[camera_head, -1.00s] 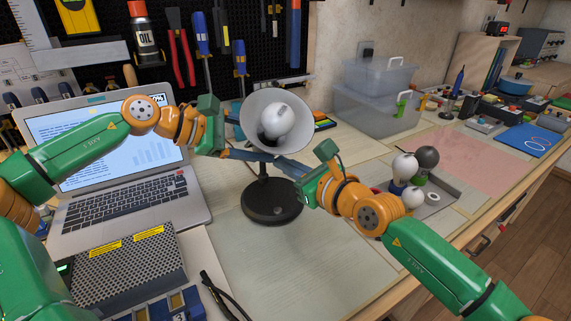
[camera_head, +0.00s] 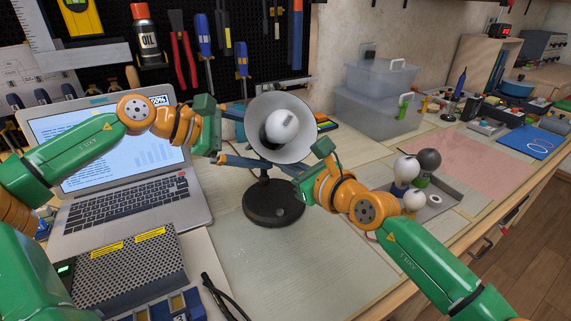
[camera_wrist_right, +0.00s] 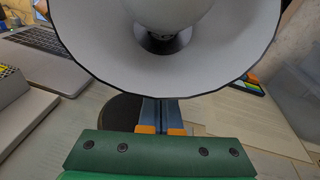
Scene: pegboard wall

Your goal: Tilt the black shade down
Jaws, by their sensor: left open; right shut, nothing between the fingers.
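The desk lamp's shade (camera_head: 262,112) shows its pale inside and a white bulb (camera_head: 281,127), its open side toward the head camera. Its round black base (camera_head: 273,205) stands upright on the desk. The shade's rim also fills the top of the right wrist view (camera_wrist_right: 100,50). My left gripper (camera_head: 243,135) is open at the shade's left side; its finger ends pass partly behind the shade. My right gripper (camera_head: 278,165) is shut and empty, its fingers just below the shade's lower rim; they show in the wrist view (camera_wrist_right: 161,115). Contact with the shade cannot be told.
A laptop (camera_head: 115,160) stands behind my left arm, with a perforated metal box (camera_head: 125,265) in front. A tray (camera_head: 440,205) with bulbs lies to the right, and clear bins (camera_head: 375,100) stand behind. The desk in front of the lamp is free.

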